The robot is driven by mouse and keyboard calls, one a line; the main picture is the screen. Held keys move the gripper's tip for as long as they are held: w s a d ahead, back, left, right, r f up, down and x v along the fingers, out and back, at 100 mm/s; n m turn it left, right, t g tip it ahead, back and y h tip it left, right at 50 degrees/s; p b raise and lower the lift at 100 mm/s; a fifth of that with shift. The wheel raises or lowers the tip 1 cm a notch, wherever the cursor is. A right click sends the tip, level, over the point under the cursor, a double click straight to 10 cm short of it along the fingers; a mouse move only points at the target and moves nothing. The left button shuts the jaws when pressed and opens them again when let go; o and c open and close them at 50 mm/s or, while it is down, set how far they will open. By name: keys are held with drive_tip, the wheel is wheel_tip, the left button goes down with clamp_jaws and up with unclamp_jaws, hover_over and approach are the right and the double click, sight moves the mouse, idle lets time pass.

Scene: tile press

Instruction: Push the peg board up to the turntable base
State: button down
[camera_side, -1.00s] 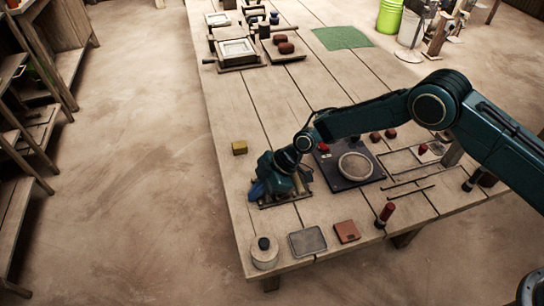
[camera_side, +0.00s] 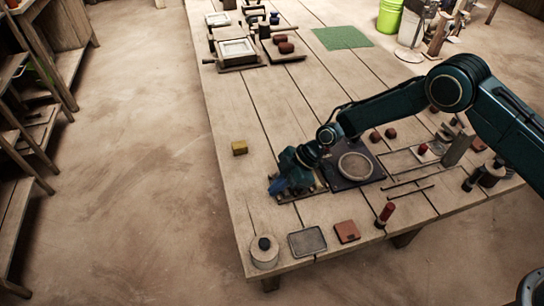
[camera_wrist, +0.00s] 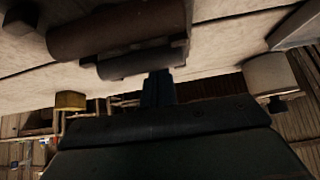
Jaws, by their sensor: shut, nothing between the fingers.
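The turntable base is a dark square board (camera_side: 338,181) carrying a pale round disc (camera_side: 355,166) in the side view. The peg board (camera_side: 291,197) lies just left of it, low on the table and mostly hidden under my gripper. My gripper (camera_side: 277,186) is shut and empty, pointing down at the left part of the peg board. The arm hides the meeting edges, so I cannot tell whether the two boards touch. In the wrist view my dark blue fingers (camera_wrist: 157,88) are together, close to brown and dark cylindrical parts that I cannot identify surely.
A lidded pale pot (camera_side: 264,254), a grey tray (camera_side: 307,241), a brown tile (camera_side: 347,232) and a red-handled tool (camera_side: 384,215) line the front edge. Thin rods (camera_side: 410,188) lie right. The table's left middle is clear.

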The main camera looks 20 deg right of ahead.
drive_tip(key=shift+a, duration=2.1)
drive_tip(key=v, duration=1)
drive_tip(key=shift+d, duration=0.1)
drive_tip(key=shift+r, duration=0.15)
